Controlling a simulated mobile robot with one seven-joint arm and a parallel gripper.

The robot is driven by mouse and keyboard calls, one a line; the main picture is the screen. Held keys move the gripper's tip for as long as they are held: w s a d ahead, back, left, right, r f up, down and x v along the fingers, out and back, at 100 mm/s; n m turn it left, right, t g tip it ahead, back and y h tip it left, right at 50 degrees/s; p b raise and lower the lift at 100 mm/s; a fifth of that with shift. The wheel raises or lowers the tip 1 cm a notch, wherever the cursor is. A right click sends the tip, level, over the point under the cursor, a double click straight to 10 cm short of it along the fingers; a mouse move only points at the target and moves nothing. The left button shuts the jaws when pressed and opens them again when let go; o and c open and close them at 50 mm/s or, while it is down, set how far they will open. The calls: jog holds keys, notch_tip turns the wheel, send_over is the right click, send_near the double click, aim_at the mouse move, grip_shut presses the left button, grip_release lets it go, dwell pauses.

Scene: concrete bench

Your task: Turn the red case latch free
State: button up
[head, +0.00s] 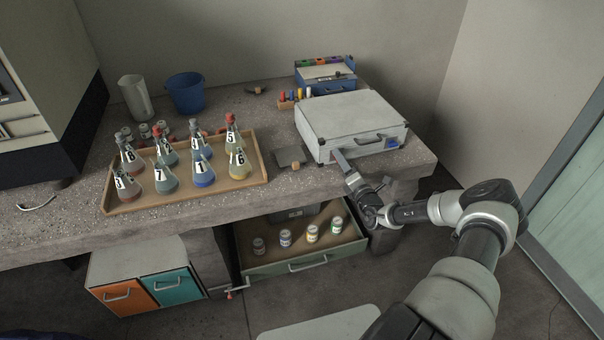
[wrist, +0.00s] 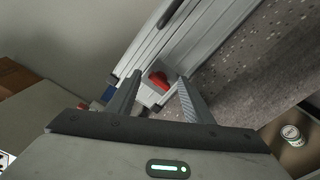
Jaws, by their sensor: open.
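The silver-white case (head: 350,112) lies closed at the right end of the bench. Its blue latch (head: 391,143) shows at the right of its front face, beside the handle (head: 370,142). The red latch (wrist: 159,80) is on the case front in the wrist view; in the head view I cannot make it out clearly. My gripper (head: 341,157) is at the left part of the case front. In the wrist view my gripper (wrist: 158,77) is open, its two fingers on either side of the red latch. I cannot tell whether they touch it.
A wooden tray (head: 112,209) of numbered flasks stands left of the case, with a dark plate (head: 290,156) between them. A blue toolbox (head: 325,75) stands behind the case. An open drawer (head: 290,265) with several small jars is below the bench edge.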

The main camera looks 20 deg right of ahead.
jog(key=n, duration=0.5)
jog(key=shift+r+p, duration=0.15)
jog(key=shift+p, duration=0.25)
jog(key=n, duration=0.4)
jog(key=n+p, duration=0.1)
jog(key=n, duration=0.2)
jog(key=shift+a+r, duration=0.1)
jog(key=shift+a, duration=0.15)
jog(key=s+d+p, duration=0.1)
jog(key=s+p, duration=0.1)
jog(key=s, duration=1.5)
jog(key=s+a+r+n+g+y+b, duration=0.1)
jog(key=a+r+n+g+y+b, duration=0.1)
jog(key=a+r+n+g+y, duration=0.3)
jog(key=s+a+r+n+g+y+b, duration=0.1)
jog(key=a+r+n+g+y+b, duration=0.1)
jog(key=a+r+n+g+y, duration=0.4)
jog(key=shift+s+a+r+n+y, duration=0.15)
jog(key=shift+a+r+n+y, duration=0.25)
jog(key=shift+a+r+n, duration=1.3)
jog(key=shift+s+a+r+n+y, duration=0.15)
jog(key=shift+a+r+n+y, duration=0.4)
jog(key=shift+a+n, duration=2.15)
jog(key=shift+a+r+m, duration=0.1)
jog(key=shift+a+m, duration=0.35)
jog(key=shift+m, duration=0.05)
